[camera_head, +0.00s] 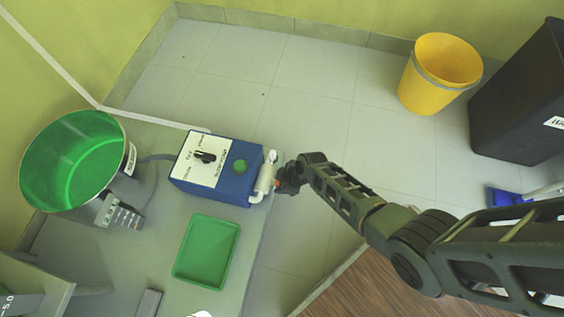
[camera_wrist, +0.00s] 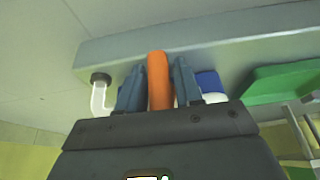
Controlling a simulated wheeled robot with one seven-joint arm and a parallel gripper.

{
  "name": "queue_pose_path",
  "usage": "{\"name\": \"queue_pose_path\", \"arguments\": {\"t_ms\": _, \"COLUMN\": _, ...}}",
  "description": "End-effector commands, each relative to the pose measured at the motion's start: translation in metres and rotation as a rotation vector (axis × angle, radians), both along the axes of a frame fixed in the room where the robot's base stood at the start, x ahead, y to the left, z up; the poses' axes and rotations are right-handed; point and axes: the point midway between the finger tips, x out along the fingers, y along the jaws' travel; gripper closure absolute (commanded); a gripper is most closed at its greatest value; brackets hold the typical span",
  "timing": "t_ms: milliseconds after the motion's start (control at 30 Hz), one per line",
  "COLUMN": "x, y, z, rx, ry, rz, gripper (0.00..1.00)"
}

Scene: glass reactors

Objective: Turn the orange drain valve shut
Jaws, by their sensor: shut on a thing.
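The orange drain valve handle (camera_wrist: 158,80) stands between the two blue-grey fingers of my gripper (camera_wrist: 157,68) in the wrist view. The fingers are shut on it, one on each side. In the head view only a small bit of orange (camera_head: 277,186) shows at the tip of my dark gripper (camera_head: 283,182). This is just right of a white pipe piece (camera_head: 264,180) on the side of the blue control box (camera_head: 236,186). The rest of the valve is hidden by my gripper. A bent white pipe end (camera_wrist: 101,95) shows left of the fingers in the wrist view.
A grey table (camera_head: 150,262) holds a green tray (camera_head: 207,250) in front of the blue box. A green-lined metal vessel (camera_head: 122,187) stands at left. A yellow bin (camera_head: 440,75) and a black bin (camera_head: 525,95) stand on the floor behind. The tiled floor between is clear.

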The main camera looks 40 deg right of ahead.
Motion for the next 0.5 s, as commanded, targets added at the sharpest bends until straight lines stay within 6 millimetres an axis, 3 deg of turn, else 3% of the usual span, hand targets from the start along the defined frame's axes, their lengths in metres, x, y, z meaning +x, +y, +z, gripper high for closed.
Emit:
{"name": "queue_pose_path", "arguments": {"t_ms": 367, "x": -0.0005, "y": -0.0001, "z": -0.0006, "rx": 0.003, "ry": 0.003, "rz": 0.0, "gripper": 0.96}}
{"name": "queue_pose_path", "arguments": {"t_ms": 400, "x": -0.0006, "y": 0.0, "z": -0.0006, "rx": 0.003, "ry": 0.003, "rz": 0.0, "gripper": 0.61}}
{"name": "queue_pose_path", "arguments": {"t_ms": 500, "x": -0.0005, "y": -0.0001, "z": -0.0006, "rx": 0.003, "ry": 0.003, "rz": 0.0, "gripper": 0.52}}
